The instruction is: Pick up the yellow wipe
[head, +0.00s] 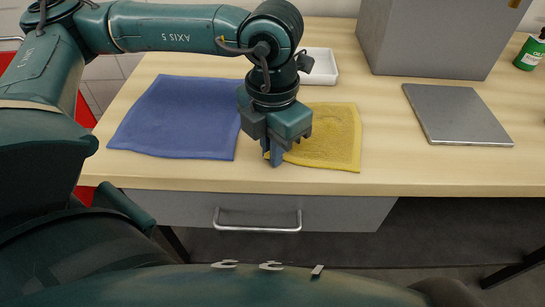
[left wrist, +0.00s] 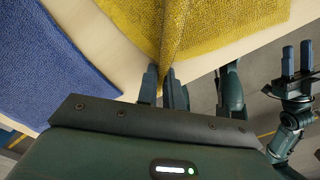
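The yellow wipe (head: 335,138) lies on the wooden table near its front edge, right of a blue cloth. In the left wrist view the yellow wipe (left wrist: 225,25) has a raised fold running down to my left gripper (left wrist: 163,78). In the head view my left gripper (head: 275,160) points down over the wipe's left front part and covers some of it. Its fingers are close together with the wipe's fold pinched between them. My right gripper (left wrist: 297,48) shows at the right of the left wrist view, its two fingers apart and empty, away from the wipe.
The blue cloth (head: 178,118) lies flat just left of the wipe. A white tray (head: 322,67) is behind it. A grey box (head: 430,35), a flat grey plate (head: 458,115) and a green bottle (head: 531,50) are to the right. A drawer handle (head: 257,228) juts out below the table edge.

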